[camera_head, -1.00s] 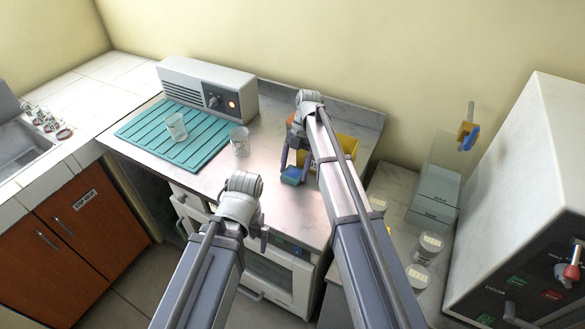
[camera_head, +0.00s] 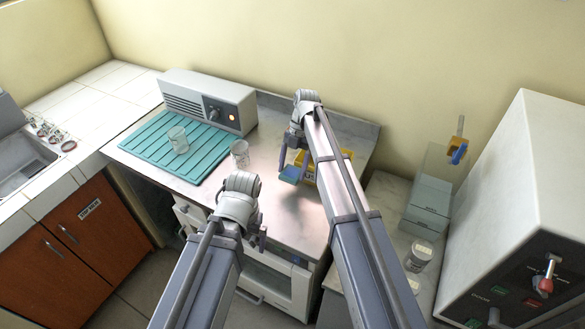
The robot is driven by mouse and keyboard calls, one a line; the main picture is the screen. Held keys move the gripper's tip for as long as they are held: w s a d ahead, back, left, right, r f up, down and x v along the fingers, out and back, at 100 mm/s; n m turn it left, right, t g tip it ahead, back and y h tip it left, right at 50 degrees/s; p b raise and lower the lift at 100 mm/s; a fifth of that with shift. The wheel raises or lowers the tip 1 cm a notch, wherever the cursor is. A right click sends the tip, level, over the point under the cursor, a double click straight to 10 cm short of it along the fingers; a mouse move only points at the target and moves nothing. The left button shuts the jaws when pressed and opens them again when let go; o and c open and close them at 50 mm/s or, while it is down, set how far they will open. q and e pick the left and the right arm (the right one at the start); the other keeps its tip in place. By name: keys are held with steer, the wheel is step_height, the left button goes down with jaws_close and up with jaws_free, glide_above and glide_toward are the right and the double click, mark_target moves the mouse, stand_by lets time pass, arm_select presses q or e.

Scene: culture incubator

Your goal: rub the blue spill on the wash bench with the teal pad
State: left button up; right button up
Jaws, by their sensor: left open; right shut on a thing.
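My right gripper (camera_head: 293,170) is shut on the teal pad (camera_head: 290,175) over the right half of the wash bench (camera_head: 270,203). I cannot tell whether the pad touches the steel top. No blue spill shows clearly; the area under and behind the pad is partly hidden by my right gripper and arm. My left gripper (camera_head: 257,240) is open and empty near the bench's front edge; its fingers are mostly hidden behind its wrist.
A yellow box (camera_head: 309,170) stands close behind my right arm. Two clear beakers (camera_head: 179,140) (camera_head: 240,154) stand at left, one on a teal ribbed mat (camera_head: 150,150). A grey control unit (camera_head: 208,100) is behind them. The bench's middle is clear.

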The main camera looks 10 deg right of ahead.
step_height(320, 180, up, 3)
steer(key=p, duration=0.3)
stand_by(0.4)
steer(key=shift+d, duration=0.15)
